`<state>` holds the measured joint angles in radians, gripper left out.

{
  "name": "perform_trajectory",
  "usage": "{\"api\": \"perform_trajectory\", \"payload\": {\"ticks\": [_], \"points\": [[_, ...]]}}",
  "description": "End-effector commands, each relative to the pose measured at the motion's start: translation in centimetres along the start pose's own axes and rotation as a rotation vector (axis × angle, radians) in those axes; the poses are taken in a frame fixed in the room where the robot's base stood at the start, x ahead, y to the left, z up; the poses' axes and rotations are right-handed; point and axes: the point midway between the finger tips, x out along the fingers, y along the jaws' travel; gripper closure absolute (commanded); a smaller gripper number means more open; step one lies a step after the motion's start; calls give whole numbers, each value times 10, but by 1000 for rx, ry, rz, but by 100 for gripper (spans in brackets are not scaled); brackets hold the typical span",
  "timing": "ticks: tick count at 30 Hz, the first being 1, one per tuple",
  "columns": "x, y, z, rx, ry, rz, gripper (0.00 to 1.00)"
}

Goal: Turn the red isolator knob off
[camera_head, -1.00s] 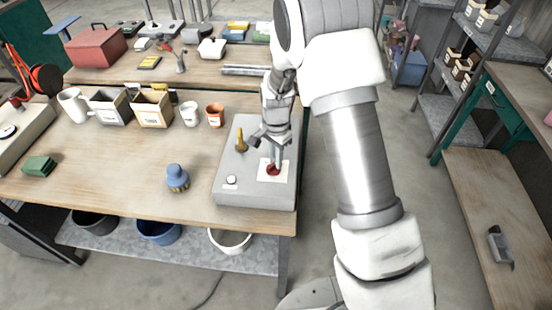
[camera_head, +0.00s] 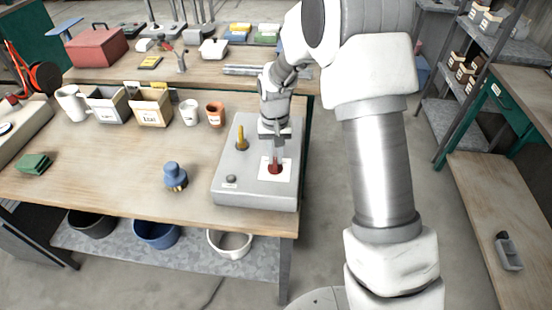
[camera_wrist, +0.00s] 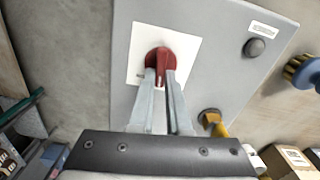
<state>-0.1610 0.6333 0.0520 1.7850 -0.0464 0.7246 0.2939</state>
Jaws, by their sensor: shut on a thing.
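The red isolator knob (camera_head: 275,168) sits on a white square plate (camera_head: 288,170) on the grey sloped panel box (camera_head: 232,186) at the table's right end. In the wrist view the knob (camera_wrist: 160,58) is a red disc with a raised grip bar. My gripper (camera_head: 276,160) reaches down from above the box. In the wrist view its two fingers (camera_wrist: 162,76) are shut on the knob, one on each side of the bar. The fingertips hide part of the bar. Markings on the white plate (camera_wrist: 186,50) are too small to read.
A yellow-brass handle (camera_head: 242,138) stands on the box left of my gripper, and a dark round button (camera_head: 231,179) is at its near left. A blue knobbed object (camera_head: 175,176) stands on the table left of the box. Cups and bins stand farther back.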

Motion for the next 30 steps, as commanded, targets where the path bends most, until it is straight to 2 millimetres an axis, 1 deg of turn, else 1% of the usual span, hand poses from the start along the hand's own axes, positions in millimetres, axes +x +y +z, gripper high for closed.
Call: {"api": "perform_trajectory", "payload": {"ticks": [6, 15, 21, 30], "points": [[0, -2, 0, -201, 2, -1, 100], [0, -4, 0, -425, 2, 0, 100], [-1, -5, 1, -519, 2, 0, 100], [-1, -6, 1, -575, 2, 0, 100]]}}
